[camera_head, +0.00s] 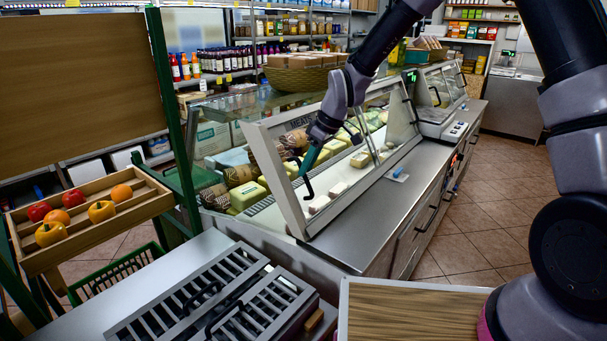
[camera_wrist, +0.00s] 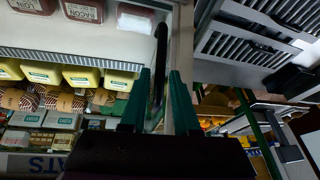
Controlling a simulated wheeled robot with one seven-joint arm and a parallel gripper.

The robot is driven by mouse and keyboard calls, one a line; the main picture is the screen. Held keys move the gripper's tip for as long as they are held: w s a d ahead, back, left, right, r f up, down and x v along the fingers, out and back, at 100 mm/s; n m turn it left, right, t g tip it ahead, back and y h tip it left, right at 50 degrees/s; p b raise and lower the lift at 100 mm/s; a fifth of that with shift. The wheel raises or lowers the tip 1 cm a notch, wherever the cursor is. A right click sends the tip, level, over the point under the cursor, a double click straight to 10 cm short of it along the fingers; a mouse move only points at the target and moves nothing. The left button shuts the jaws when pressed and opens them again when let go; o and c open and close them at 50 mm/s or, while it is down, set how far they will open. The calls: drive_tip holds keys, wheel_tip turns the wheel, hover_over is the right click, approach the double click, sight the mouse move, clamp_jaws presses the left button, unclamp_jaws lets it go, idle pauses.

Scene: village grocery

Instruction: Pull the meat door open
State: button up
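The meat door (camera_head: 283,184) is a slanted glass panel in a pale metal frame on the front of the display counter, below a MEAT label. Its black curved handle (camera_head: 307,187) is near the left side of the frame. My gripper (camera_head: 307,162), with teal fingers, is at this handle. In the wrist view the handle (camera_wrist: 160,65) passes between the two fingers of my gripper (camera_wrist: 161,75), with narrow gaps beside it. The fingers look apart; firm contact is not visible.
Packaged meats and yellow packs (camera_head: 248,195) lie behind the glass. A scale (camera_head: 440,122) stands at the counter's far end. A fruit tray (camera_head: 90,215) is left. Tiled floor (camera_head: 495,215) is open to the right.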

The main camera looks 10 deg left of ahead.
drive_tip(key=shift+x, duration=1.55)
drive_tip(key=shift+c, duration=0.3)
clamp_jaws()
